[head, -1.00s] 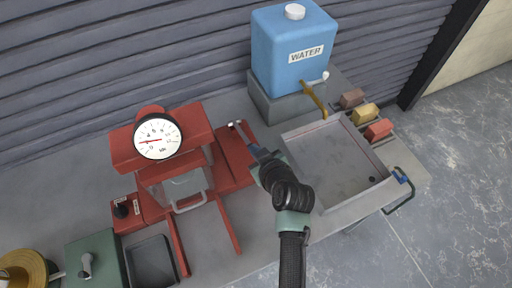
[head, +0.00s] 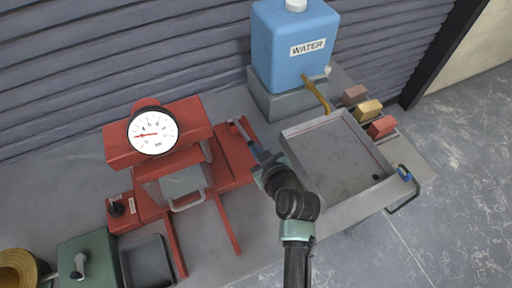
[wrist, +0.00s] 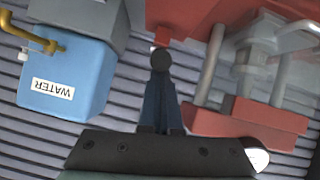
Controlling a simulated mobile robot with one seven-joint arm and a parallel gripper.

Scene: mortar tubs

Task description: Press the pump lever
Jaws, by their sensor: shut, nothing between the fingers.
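The red press (head: 160,145) stands on the bench with a round white gauge (head: 153,131) on top. The pump lever (head: 243,133) is a thin grey bar above the red base at the press's right side. My gripper (head: 262,155) is shut and empty at the lever's near end. In the wrist view, my closed blue fingers (wrist: 160,100) point at the lever's dark round knob (wrist: 161,61), with a red block behind it. The fingertips overlap the knob in the picture; I cannot tell whether they touch it.
A blue water tank (head: 295,45) stands on a grey block behind. A shallow grey tray (head: 385,190) lies right of my arm, with small coloured blocks (head: 368,110) beyond it. A green box (head: 85,260) and dark tub (head: 148,263) are at front left.

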